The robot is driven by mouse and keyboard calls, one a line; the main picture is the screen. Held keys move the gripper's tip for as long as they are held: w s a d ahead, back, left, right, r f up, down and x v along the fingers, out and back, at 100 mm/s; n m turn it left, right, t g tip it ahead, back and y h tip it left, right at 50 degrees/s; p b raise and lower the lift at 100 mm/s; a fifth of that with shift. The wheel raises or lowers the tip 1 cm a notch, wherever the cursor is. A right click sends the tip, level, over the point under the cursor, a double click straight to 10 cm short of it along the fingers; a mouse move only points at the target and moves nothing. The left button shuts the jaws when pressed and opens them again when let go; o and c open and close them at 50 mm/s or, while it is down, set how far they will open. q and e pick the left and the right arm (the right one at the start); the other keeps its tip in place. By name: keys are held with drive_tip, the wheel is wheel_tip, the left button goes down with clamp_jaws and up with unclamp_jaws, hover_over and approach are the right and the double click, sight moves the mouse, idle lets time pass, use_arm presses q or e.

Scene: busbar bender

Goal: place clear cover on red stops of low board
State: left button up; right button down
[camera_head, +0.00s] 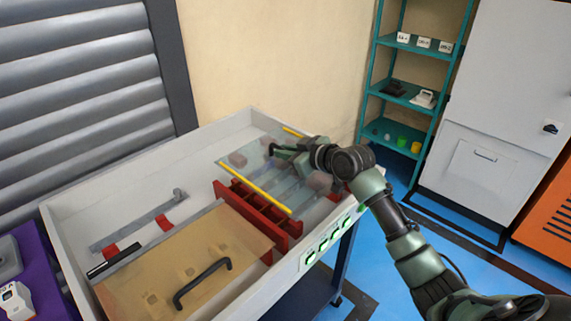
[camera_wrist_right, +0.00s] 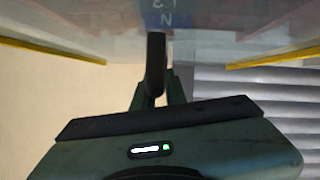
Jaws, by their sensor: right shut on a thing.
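The clear cover (camera_head: 232,164), a see-through sheet with yellow strips along two edges, lies over the far right part of the white-walled bench. My right gripper (camera_head: 280,151) is above its middle and shut on it. In the right wrist view, a dark upright part (camera_wrist_right: 156,65) stands between my gripper and the clear sheet (camera_wrist_right: 95,30). Red slotted supports (camera_head: 262,212) stand beside the cover's near yellow strip. Another red piece (camera_head: 335,195) shows at its right end. I cannot tell whether the cover touches the red parts. My left gripper is not in view.
A tan panel with a black handle (camera_head: 203,283) fills the bench's near part. A grey bar (camera_head: 138,220) lies behind it, near red blocks. The bench's white rim (camera_head: 150,150) surrounds everything. A teal shelf (camera_head: 398,98) and grey cabinet (camera_head: 510,110) stand at right.

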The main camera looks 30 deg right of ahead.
sight(286, 164)
drive_tip(key=shift+f, duration=2)
drive_tip(key=shift+f+b, duration=0.3)
drive_tip(key=shift+f, duration=0.2)
drive_tip(key=c, duration=1.5)
unclamp_jaws()
drive_tip(key=shift+o, duration=0.2)
drive_tip(key=shift+r, duration=0.1)
drive_tip(key=shift+r+p, duration=0.3)
drive_tip(key=shift+r, duration=0.05)
drive_tip(key=v, duration=1.2)
drive_tip(key=shift+r+b, duration=0.1)
drive_tip(key=shift+b, duration=0.2)
